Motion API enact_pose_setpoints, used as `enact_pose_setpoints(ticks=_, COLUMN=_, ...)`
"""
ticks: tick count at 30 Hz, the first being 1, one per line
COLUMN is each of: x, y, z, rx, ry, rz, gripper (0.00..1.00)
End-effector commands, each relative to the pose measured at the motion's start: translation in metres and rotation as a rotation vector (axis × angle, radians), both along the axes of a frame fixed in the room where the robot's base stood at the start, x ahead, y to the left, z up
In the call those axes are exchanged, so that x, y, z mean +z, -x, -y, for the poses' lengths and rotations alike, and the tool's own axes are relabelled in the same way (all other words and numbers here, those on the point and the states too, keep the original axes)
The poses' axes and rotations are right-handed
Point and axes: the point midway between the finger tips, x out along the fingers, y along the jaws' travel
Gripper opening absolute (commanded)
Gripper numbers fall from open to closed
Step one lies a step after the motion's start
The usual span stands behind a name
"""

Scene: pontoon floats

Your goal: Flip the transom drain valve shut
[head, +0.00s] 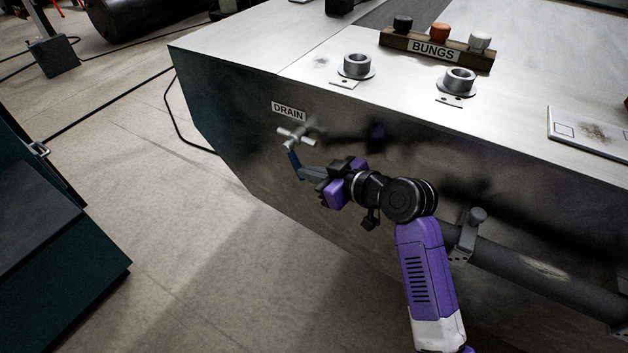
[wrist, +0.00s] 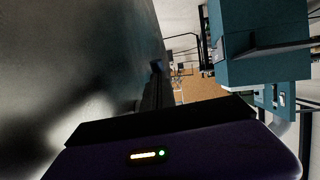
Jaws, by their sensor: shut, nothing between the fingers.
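The drain valve (head: 297,135) is a grey metal fitting on the upright metal face, just under a white DRAIN label (head: 289,111). Its blue lever (head: 294,163) hangs downward from the fitting, tilted slightly right at its lower end. My gripper (head: 308,172) is shut and empty, pointing left with its fingertips at the lower end of the lever. Whether they touch it I cannot tell. In the wrist view the dark fingers (wrist: 157,90) run along the metal face, with a small dark block at their far end that I cannot identify.
A wooden BUNGS rack (head: 436,52) with three stoppers and two round metal fittings (head: 460,80) are on top of the float. A grey pipe (head: 545,268) runs along the face at lower right. A dark teal cabinet (head: 60,260) stands at left; floor between is clear.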

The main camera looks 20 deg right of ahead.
Motion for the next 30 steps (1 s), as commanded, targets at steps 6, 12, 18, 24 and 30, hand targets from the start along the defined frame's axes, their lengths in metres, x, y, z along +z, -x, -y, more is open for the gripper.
enact_pose_setpoints(ticks=6, x=-0.018, y=-0.005, z=-0.003, rx=0.000, ry=-0.072, rz=0.100, gripper=0.00)
enact_pose_setpoints(ticks=12, x=-0.023, y=-0.009, z=-0.007, rx=0.000, ry=-0.133, rz=0.187, gripper=0.00)
enact_pose_setpoints(ticks=18, x=-0.026, y=-0.014, z=-0.010, rx=0.000, ry=-0.186, rz=0.259, gripper=0.00)
enact_pose_setpoints(ticks=24, x=-0.026, y=-0.017, z=-0.013, rx=0.000, ry=-0.225, rz=0.312, gripper=0.00)
enact_pose_setpoints(ticks=30, x=-0.024, y=-0.019, z=-0.014, rx=0.001, ry=-0.249, rz=0.344, gripper=0.00)
